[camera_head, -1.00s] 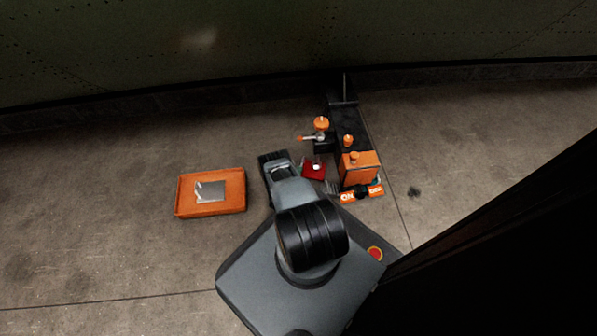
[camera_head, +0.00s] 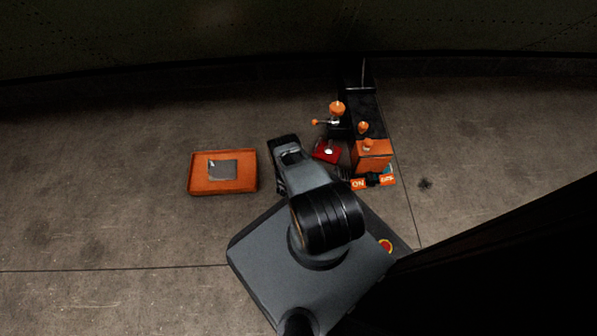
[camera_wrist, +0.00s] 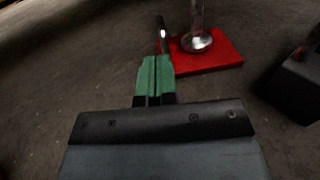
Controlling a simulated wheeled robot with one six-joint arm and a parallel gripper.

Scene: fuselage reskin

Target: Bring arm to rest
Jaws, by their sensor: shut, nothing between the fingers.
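My arm is folded above my grey base in the head view. My gripper shows in the wrist view (camera_wrist: 154,75), its two green fingers pressed together with nothing between them. Beyond the fingertips, a red plate (camera_wrist: 215,58) with a shiny metal post on it lies on the floor, apart from the fingers. The same red plate shows in the head view (camera_head: 325,154), to the right of my arm. My gripper's fingers are hidden or too small to make out in the head view.
An orange tray (camera_head: 196,186) holding a grey metal sheet (camera_head: 222,170) lies on the floor at left. A black and orange machine (camera_head: 372,155) with orange knobs stands at right. A dark wall (camera_head: 250,40) runs along the back. The left floor is mostly clear.

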